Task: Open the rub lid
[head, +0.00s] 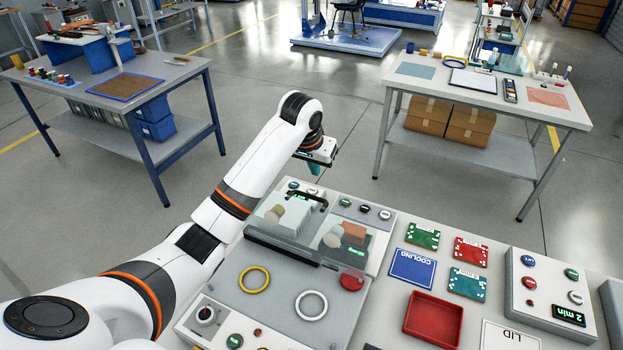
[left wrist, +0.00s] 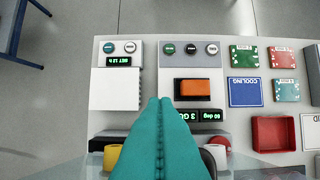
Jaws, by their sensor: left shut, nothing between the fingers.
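A clear lid (head: 342,250) with a black bar handle (head: 306,197) stands over the test bench in the head view. Behind the clear panel show a white block (head: 285,218) and an orange-brown block (head: 353,231). I cannot tell how far the lid is tilted. My left gripper (head: 314,168) is just beyond the handle, apart from it as far as I can see. Its teal fingers (left wrist: 160,100) are shut together and empty in the left wrist view. They cover part of the bench near the orange block (left wrist: 200,89). My right gripper is out of view.
A red tray (head: 433,318), a blue cooling mat (head: 412,267) and a button box (head: 550,300) are to the right. Open floor lies beyond the bench.

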